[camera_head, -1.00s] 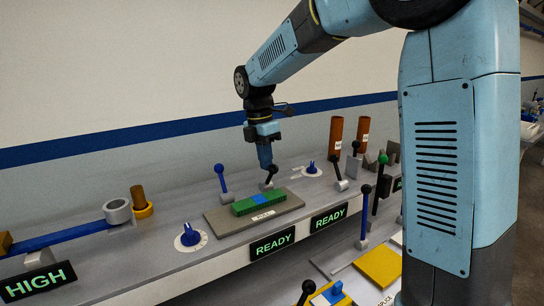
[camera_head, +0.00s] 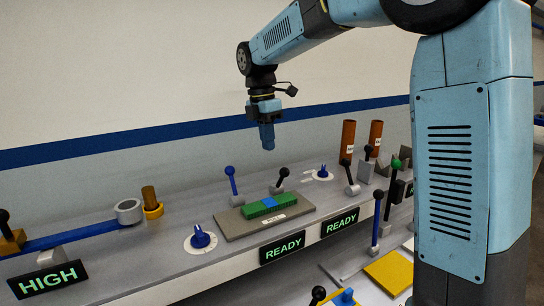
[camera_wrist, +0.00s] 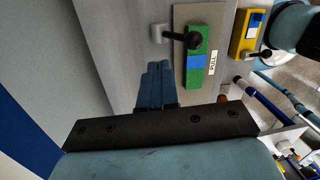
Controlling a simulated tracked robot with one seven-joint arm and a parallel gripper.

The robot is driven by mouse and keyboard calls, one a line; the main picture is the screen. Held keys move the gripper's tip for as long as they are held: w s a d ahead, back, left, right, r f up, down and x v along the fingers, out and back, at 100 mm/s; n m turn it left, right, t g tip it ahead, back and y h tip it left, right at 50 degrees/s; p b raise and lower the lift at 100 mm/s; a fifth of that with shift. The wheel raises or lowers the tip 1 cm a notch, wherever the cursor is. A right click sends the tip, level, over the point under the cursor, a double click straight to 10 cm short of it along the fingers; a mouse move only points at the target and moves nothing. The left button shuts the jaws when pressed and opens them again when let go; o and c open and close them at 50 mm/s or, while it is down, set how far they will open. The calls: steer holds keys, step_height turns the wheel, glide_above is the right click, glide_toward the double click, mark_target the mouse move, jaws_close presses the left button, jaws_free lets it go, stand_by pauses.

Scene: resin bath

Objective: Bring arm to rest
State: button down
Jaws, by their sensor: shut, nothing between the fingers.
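My gripper (camera_head: 267,136) hangs over the bench, pointing down, with its blue fingers together and nothing between them. In the head view it is above and behind a green block with a blue middle (camera_head: 268,206), which lies on a grey-brown plate (camera_head: 240,226) with a small label. In the wrist view the shut fingers (camera_wrist: 155,84) appear beside the green and blue block (camera_wrist: 197,62), apart from it. A black-knobbed lever (camera_wrist: 190,40) partly covers the block there.
A blue lever (camera_head: 233,183) and a black-knobbed lever (camera_head: 279,181) stand behind the plate. A blue dial (camera_head: 200,238) is in front at left. Two brown tubes (camera_head: 348,140) stand at the back right. READY signs (camera_head: 282,246) line the front edge. Space around my gripper is clear.

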step_height(320, 180, up, 5)
steer(key=s+d+r+m+t, duration=0.1)
steer(key=s+d+r+m, duration=0.1)
steer(key=s+d+m, duration=0.45)
steer(key=s+d+f+m+t, duration=0.2)
steer(key=s+d+f+m, duration=0.2)
steer(key=s+d+m, duration=0.3)
steer(key=s+d+f+m+t+y, duration=0.1)
steer(key=s+d+f+m+t, duration=0.2)
steer(key=s+d+m, duration=0.4)
steer(key=s+f+m, duration=0.1)
steer(key=s+m, duration=0.3)
steer(key=s, duration=0.1)
steer(key=shift+s+d+f, duration=0.25)
steer(key=shift+s+d, duration=0.15)
steer(key=c, duration=1.8)
jaws_free()
